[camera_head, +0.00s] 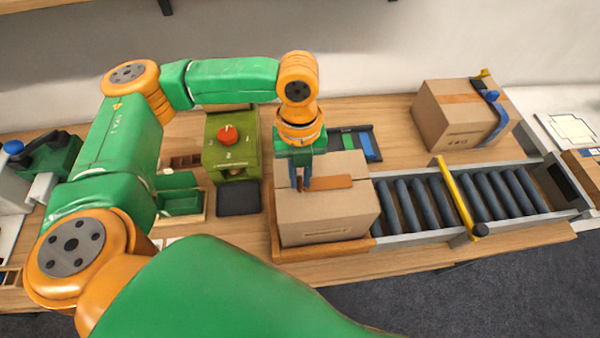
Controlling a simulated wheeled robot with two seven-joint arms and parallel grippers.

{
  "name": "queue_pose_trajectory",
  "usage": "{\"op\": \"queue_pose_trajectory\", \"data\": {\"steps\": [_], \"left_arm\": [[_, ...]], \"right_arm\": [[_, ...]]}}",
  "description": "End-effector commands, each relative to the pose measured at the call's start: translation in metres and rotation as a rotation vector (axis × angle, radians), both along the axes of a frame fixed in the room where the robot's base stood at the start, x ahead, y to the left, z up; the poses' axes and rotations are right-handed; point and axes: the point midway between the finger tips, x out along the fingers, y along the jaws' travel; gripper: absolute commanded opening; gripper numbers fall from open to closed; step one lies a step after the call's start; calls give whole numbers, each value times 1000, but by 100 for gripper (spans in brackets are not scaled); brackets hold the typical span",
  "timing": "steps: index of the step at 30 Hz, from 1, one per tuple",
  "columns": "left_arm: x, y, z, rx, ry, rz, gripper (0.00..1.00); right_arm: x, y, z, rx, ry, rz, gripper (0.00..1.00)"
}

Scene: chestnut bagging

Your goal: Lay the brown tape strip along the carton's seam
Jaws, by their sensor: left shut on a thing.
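The carton (330,218) stands closed in a wooden tray on the bench, at the left end of the roller conveyor. The brown tape strip (332,183) shows at the carton's top, running left to right across its middle. My left gripper (300,186) points down over the left part of the carton top and is shut on the strip's left end. The gripper hides part of the top, and I cannot tell whether the strip touches the carton all along. My right gripper is not in view.
A green box with a red knob (228,136) stands left of the carton, with a dark pad (238,198) before it. A roller conveyor (415,205) with a yellow bar (460,196) runs right. Another carton (455,112) stands behind it.

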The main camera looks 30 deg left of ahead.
Motion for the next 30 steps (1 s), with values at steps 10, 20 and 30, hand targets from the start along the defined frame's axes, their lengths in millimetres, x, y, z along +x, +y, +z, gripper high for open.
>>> {"op": "queue_pose_trajectory", "data": {"steps": [10, 20, 30], "left_arm": [[2, 1, -1, 0, 0, 0, 0], [2, 1, -1, 0, 0, 0, 52], [3, 1, 18, 0, -1, 0, 52]], "right_arm": [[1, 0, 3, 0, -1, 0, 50], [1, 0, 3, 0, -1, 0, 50], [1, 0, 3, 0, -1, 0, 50]]}}
